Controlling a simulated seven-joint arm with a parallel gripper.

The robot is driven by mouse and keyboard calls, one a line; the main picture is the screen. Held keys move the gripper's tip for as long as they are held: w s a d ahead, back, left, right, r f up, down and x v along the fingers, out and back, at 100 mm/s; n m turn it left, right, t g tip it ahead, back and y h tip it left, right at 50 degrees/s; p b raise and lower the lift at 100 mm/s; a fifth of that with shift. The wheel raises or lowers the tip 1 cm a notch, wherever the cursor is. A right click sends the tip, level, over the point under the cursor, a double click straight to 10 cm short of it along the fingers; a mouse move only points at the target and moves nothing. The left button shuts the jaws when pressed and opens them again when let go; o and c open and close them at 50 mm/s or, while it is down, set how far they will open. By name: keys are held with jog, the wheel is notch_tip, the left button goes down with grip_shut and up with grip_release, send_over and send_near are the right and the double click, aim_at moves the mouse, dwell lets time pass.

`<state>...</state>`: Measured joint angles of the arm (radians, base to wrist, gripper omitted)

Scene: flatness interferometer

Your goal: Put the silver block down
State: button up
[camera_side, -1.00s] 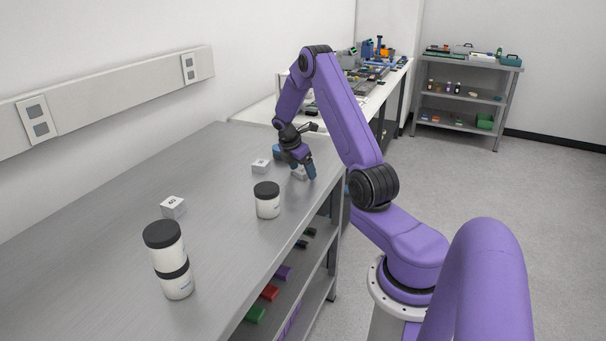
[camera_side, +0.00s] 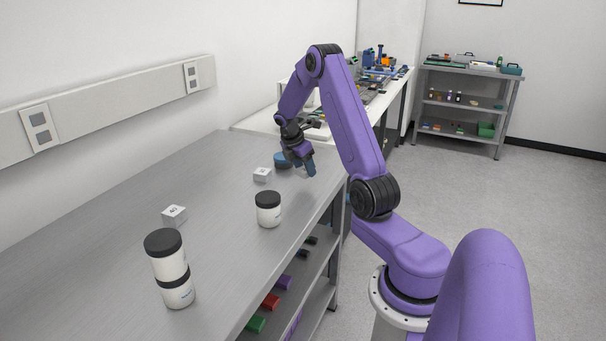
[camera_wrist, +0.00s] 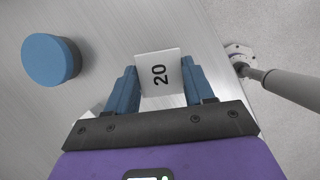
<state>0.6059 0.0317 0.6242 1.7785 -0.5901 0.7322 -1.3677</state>
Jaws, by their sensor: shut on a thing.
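A silver block (camera_wrist: 159,72) with a dark "20" on its face sits between the two blue fingers of my gripper (camera_wrist: 160,80) in the wrist view. My gripper is shut on it. In the side view my gripper (camera_side: 306,166) points down over the far right part of the grey metal table (camera_side: 215,190), near the table's edge. The held block is not clearly visible in that view, and the gap beneath it cannot be judged exactly.
A blue round thing (camera_wrist: 50,60) stands left of my gripper. Two marked silver blocks (camera_side: 262,174) (camera_side: 174,215) rest on the table. A black-lidded white jar (camera_side: 268,210) and two stacked jars (camera_side: 168,268) stand nearer. The table's right edge is close.

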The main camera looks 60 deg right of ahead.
jog(key=s+a+r, duration=0.8)
jog(key=s+a, duration=0.1)
jog(key=shift+s+r, duration=0.2)
jog(key=shift+r, duration=0.2)
jog(key=w+a+n+t, duration=0.4)
jog(key=w+a+n, duration=0.8)
jog(key=w+a, duration=1.25)
jog(key=n+t+y, duration=0.2)
jog(key=n+y, duration=0.2)
jog(key=n, duration=0.7)
send_over(80, 328)
jog(key=s, duration=0.1)
notch_tip(80, 328, down, 3)
jog(key=f, duration=0.9)
jog(key=shift+s+f, duration=0.2)
jog(key=shift+f, duration=0.2)
jog(key=shift+f, duration=0.1)
